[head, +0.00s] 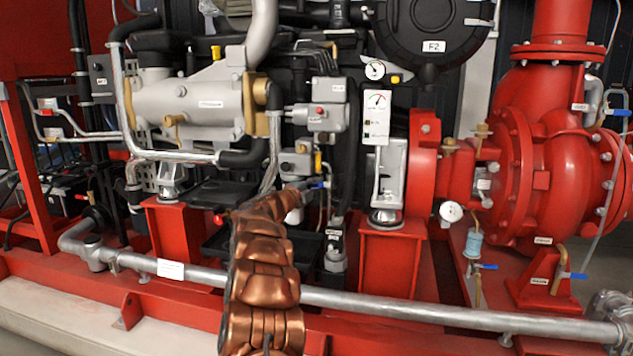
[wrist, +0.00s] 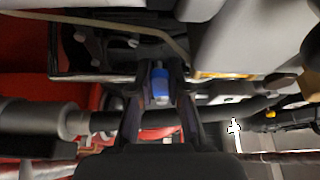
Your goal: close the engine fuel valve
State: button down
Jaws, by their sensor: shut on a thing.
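A small blue valve handle (head: 319,184) shows at the middle of the engine front in the head view, just beyond the end of my copper-coloured arm. In the wrist view the blue handle (wrist: 161,86) sits between the two dark fingers of my gripper (wrist: 161,74). My gripper is shut on it. The valve body is mostly hidden, and no label naming it as the fuel valve is readable. In the head view my gripper (head: 303,187) is small and partly hidden by my arm.
A red pedestal (head: 391,265) stands to the right. Other blue handles (head: 487,266) sit low near the red pump (head: 558,170).

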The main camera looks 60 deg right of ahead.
jog(key=shift+r+m+p, duration=0.35)
jog(key=shift+m+p, duration=0.1)
jog(key=shift+m, duration=0.05)
jog(key=shift+f, duration=0.15)
jog(key=c, duration=1.4)
grip_release()
jog(key=shift+a, duration=0.15)
jog(key=shift+w+a, duration=0.2)
jog(key=shift+a, duration=5.7)
